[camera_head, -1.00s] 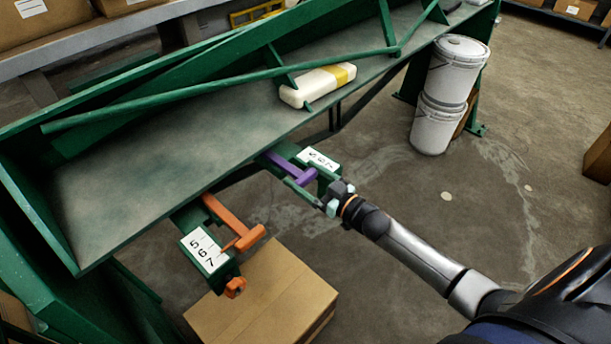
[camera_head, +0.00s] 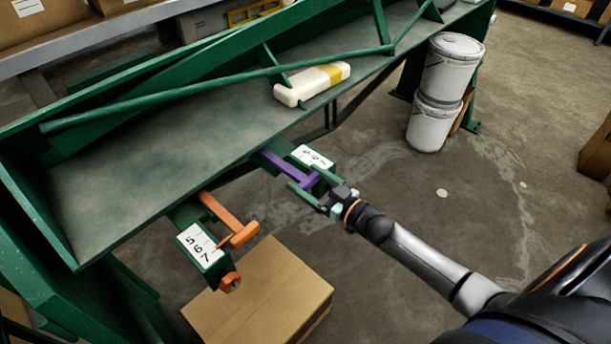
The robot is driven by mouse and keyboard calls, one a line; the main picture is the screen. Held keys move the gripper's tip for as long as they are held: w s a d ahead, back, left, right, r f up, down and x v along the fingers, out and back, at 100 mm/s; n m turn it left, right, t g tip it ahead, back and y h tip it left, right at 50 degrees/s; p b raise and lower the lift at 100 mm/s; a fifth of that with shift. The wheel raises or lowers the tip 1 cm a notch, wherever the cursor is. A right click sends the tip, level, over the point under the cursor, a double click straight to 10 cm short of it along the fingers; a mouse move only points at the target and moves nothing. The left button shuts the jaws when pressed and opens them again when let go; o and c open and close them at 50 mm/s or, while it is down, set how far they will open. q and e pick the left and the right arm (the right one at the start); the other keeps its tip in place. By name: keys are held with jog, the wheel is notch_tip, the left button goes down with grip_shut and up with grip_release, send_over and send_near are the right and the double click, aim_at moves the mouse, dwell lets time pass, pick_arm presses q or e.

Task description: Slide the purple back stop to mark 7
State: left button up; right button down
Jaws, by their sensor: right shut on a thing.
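The purple back stop (camera_head: 283,167) sticks out from the table's front edge on the right green bracket. A white scale plate (camera_head: 313,157) lies beside it, with small digits; which mark the stop is level with I cannot tell. My right gripper (camera_head: 312,189) is shut on the purple stop's outer end, its fingers partly hiding it. An orange back stop (camera_head: 226,220) sits on the left bracket beside a scale plate (camera_head: 201,247) reading 5, 6, 7, with an orange knob below. My left gripper is not in view.
The green table (camera_head: 150,185) has rails above it and a white and yellow block (camera_head: 312,84) on top. A cardboard box (camera_head: 262,290) stands on the floor below the orange stop. Stacked white buckets (camera_head: 437,115) stand at right. The floor between is open.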

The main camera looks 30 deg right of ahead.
grip_release()
jog(key=shift+s+d, duration=0.1)
jog(key=shift+s, duration=0.1)
jog(key=v, duration=1.2)
jog(key=shift+s, duration=0.2)
jog(key=s+a+f+m+g+h+p, duration=0.1)
jog(key=s+a+f+g+h+p, duration=0.1)
jog(key=s+a+f+g, duration=0.5)
jog(key=s+a+f+h, duration=0.1)
jog(key=s+a+f, duration=0.4)
jog(key=a, duration=0.2)
jog(key=shift+s+a+m+g+h, duration=0.25)
jog(key=shift+m+g+h, duration=0.05)
jog(key=shift+m+g, duration=0.1)
